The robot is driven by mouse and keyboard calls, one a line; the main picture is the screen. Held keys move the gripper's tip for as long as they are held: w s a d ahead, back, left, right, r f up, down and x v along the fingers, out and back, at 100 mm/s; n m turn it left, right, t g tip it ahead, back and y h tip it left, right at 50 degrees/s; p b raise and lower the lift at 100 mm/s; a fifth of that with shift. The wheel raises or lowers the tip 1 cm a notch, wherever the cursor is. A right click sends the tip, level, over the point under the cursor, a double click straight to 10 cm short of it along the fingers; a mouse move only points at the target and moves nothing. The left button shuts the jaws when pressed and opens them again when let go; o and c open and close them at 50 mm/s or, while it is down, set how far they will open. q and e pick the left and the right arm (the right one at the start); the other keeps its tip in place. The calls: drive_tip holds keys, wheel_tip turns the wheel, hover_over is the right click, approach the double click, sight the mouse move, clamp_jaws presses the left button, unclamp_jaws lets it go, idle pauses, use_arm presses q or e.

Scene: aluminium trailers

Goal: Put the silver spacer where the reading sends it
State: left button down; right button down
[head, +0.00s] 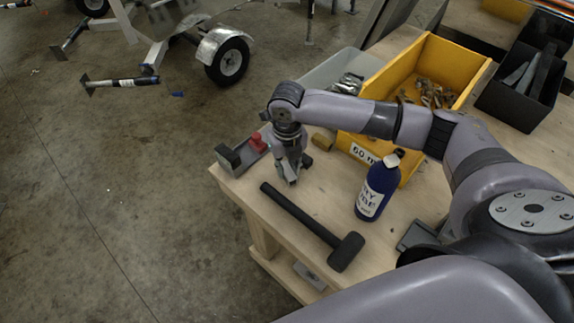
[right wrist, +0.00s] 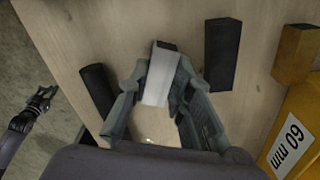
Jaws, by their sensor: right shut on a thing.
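My right gripper (head: 290,178) is low over the left end of the bench. In the right wrist view it is shut on the silver spacer (right wrist: 158,82), a pale block with its sides between the fingers. The spacer is mostly hidden by the fingers in the head view. A grey fixture (head: 230,160) with a dark block and a red part (head: 257,142) stands just left of the gripper. A yellow bin (head: 385,84) labelled 60 mm holds metal pieces. What looks like my left gripper (right wrist: 40,100) shows over the floor; its opening is unclear.
A black hammer (head: 310,226) and blue bottle (head: 376,190) occupy the front bench. A brown block (head: 322,142) lies by the yellow bin. A black tray (head: 510,100) stands at back right. The bench edge is close at left.

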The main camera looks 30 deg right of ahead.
sight(287, 170)
drive_tip(key=shift+f, duration=0.1)
drive_tip(key=c, duration=1.4)
unclamp_jaws()
drive_tip(key=shift+c, duration=0.2)
wheel_tip(287, 170, up, 12)
drive_tip(key=b, duration=0.2)
drive_tip(key=shift+s+a, duration=0.1)
